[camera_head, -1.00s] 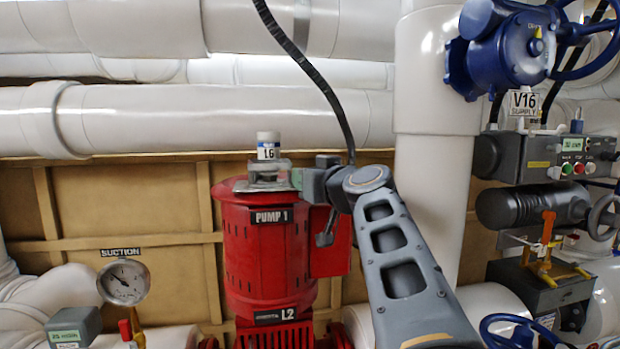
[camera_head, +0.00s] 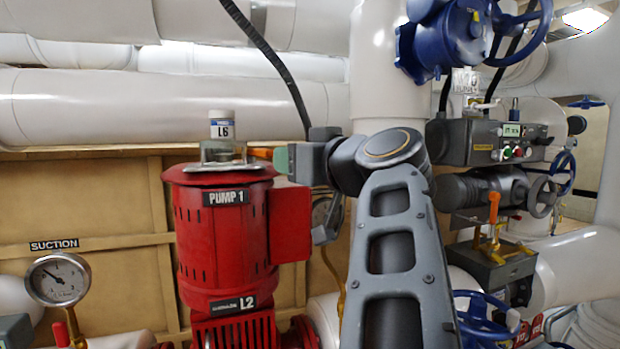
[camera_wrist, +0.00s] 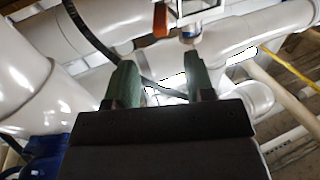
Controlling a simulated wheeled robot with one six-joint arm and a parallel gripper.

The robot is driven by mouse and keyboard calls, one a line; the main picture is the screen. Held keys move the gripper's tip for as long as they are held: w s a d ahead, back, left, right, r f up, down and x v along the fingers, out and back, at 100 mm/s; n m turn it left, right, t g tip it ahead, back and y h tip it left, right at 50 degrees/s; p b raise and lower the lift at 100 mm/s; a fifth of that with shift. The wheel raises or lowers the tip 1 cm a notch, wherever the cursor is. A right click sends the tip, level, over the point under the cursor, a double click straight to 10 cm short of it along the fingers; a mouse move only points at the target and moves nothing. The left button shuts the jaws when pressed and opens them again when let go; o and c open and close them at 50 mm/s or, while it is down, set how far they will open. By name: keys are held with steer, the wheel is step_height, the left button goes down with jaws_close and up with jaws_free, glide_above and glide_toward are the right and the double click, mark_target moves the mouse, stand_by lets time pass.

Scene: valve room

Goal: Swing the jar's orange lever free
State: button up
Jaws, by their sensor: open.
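The jar (camera_head: 222,126) is a small white-capped container with a blue and white L6 label. An orange lever (camera_head: 261,153) sticks out to the right of the holder, towards my gripper (camera_head: 282,159). My gripper is just right of the lever's end. In the wrist view, my gripper (camera_wrist: 160,72) shows two green fingers apart with nothing between them. The orange lever (camera_wrist: 160,20) and part of the jar (camera_wrist: 190,30) are beyond the fingertips, at the top edge.
The red PUMP 1 (camera_head: 222,235) stands below the jar. Large white pipes (camera_head: 150,105) run behind, and a black cable (camera_head: 270,55) hangs near my wrist. A second orange lever (camera_head: 493,208) stands upright on a dark block at right. A suction gauge (camera_head: 57,279) is at lower left.

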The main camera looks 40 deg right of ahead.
steer(key=shift+s+b, duration=0.4)
steer(key=shift+s, duration=1.05)
steer(key=shift+c, duration=0.2)
